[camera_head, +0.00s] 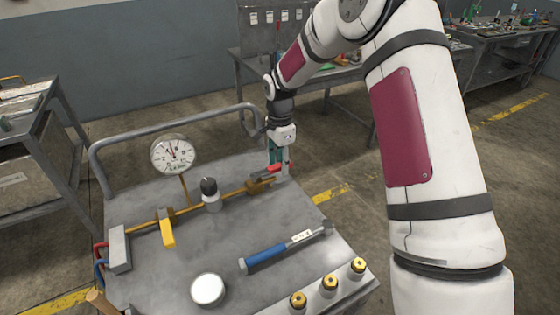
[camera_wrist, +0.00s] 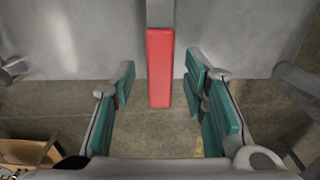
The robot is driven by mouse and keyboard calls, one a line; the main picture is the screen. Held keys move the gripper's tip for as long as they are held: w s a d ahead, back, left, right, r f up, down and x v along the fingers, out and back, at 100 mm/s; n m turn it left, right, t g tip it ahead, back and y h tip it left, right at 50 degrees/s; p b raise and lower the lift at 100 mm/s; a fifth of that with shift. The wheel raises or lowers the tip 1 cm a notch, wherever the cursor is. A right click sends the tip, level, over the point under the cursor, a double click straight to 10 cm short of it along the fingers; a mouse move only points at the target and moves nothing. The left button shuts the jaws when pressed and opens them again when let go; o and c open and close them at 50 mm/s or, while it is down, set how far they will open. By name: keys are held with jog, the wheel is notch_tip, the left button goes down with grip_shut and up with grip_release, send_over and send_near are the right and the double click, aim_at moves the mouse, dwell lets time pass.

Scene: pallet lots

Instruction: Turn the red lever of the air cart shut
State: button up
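The red lever (camera_head: 266,171) sits on a brass valve at the right end of the brass pipe on the air cart (camera_head: 190,255). In the head view it lies roughly along the pipe. In the wrist view the red lever (camera_wrist: 159,68) reaches from the top centre between the fingers. My gripper (camera_head: 279,160) is at the lever's right end. In the wrist view my gripper (camera_wrist: 166,105) is open, with teal pads on either side of the lever and a visible gap on both sides. The lever's right end is partly hidden by the fingers in the head view.
A yellow lever (camera_head: 166,230) lies across the pipe farther left. A pressure gauge (camera_head: 173,154) and black-knobbed fitting (camera_head: 210,192) stand along the pipe.

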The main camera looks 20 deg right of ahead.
grip_shut()
